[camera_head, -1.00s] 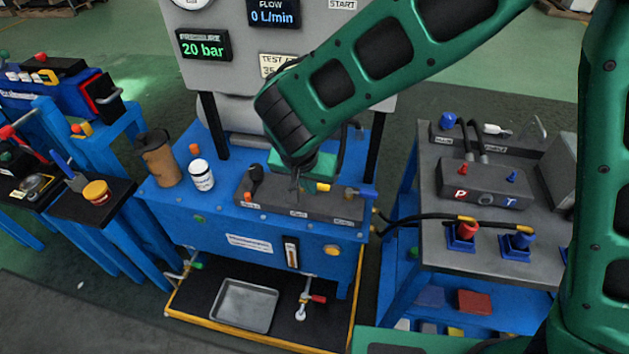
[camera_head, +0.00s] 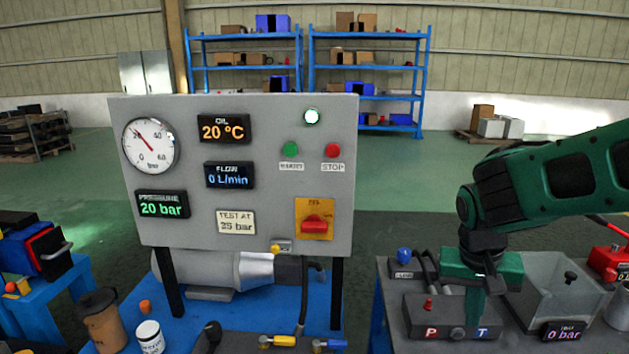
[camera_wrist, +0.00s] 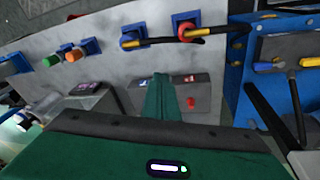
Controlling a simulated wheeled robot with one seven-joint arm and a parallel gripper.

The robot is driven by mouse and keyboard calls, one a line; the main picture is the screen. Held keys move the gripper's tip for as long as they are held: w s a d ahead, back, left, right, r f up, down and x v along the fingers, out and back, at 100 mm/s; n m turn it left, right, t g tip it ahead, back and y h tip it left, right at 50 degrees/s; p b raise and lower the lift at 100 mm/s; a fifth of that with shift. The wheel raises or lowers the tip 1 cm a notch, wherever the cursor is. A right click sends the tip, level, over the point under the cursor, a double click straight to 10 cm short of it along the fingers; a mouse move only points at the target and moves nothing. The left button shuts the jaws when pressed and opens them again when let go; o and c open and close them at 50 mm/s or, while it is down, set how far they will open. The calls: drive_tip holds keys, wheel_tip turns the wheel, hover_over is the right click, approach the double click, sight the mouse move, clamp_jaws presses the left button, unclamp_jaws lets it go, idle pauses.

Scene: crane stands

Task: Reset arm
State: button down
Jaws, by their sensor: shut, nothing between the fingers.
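My gripper (camera_head: 474,318) is shut and empty. In the head view it points down in front of the grey block (camera_head: 427,331) marked P and T on the right-hand stand. Its closed green fingers hide part of the block's face. In the wrist view my gripper (camera_wrist: 160,88) also shows as one closed green wedge, with the P/T block (camera_wrist: 193,90) behind it. I cannot tell how far the tips are from the block. My arm comes in from the right edge of the head view.
The gauge panel (camera_head: 277,215) stands left of my gripper, over the blue bench (camera_head: 250,317). A clear box (camera_head: 556,297) and a display reading 0 bar (camera_head: 563,331) are close on the right. Hoses (camera_wrist: 155,42) cross the stand. The air above the stands is open.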

drive_tip(key=s+d+y, duration=0.1)
drive_tip(key=s+d, duration=0.4)
drive_tip(key=s, duration=0.4)
drive_tip(key=s+d+r+m+g+y, duration=0.1)
drive_tip(key=s+d, duration=0.4)
drive_tip(key=s, duration=0.4)
drive_tip(key=shift+d+r+m+y, duration=0.15)
drive_tip(key=shift+r+m+y, duration=0.15)
drive_tip(key=shift+w+f, duration=0.25)
drive_tip(key=shift+w, duration=0.4)
